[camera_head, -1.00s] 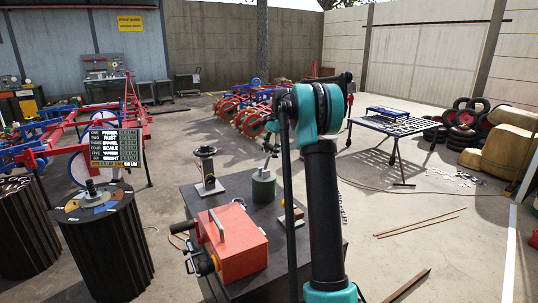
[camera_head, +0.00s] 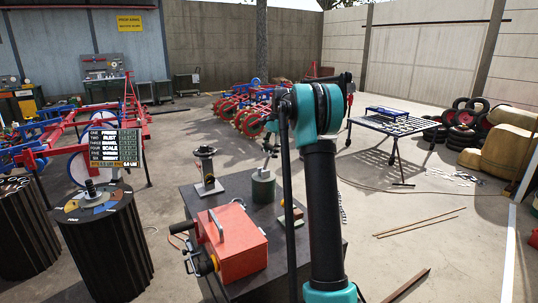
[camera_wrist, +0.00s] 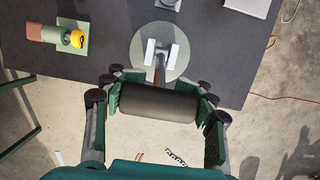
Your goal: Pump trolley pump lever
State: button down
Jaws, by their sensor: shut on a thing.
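The pump (camera_head: 263,188) is a grey-green cylinder on the dark trolley top (camera_head: 235,184). In the wrist view its round body (camera_wrist: 139,52) is seen from above, with a white bracket (camera_wrist: 151,48) and a metal lever bar (camera_wrist: 160,72) running toward me. The black cylindrical grip of the pump lever (camera_wrist: 158,101) lies crosswise between my fingers. My gripper (camera_wrist: 160,103) is shut on this grip, one finger at each end.
On the trolley stand an orange-red box (camera_head: 238,245) with a handle, a grey stand (camera_head: 207,172) and a small block with a yellow part (camera_wrist: 76,39). Black ribbed drums (camera_head: 105,248) stand at the left. A metal table (camera_head: 396,124) stands behind at the right. Open concrete floor lies right of the trolley.

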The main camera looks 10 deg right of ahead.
jog(key=shift+w+d+r, duration=0.1)
jog(key=shift+r, duration=0.05)
jog(key=shift+c, duration=2.4)
grip_release()
jog(key=s+v, duration=0.1)
jog(key=v, duration=1)
jog(key=shift+w+r, duration=0.45)
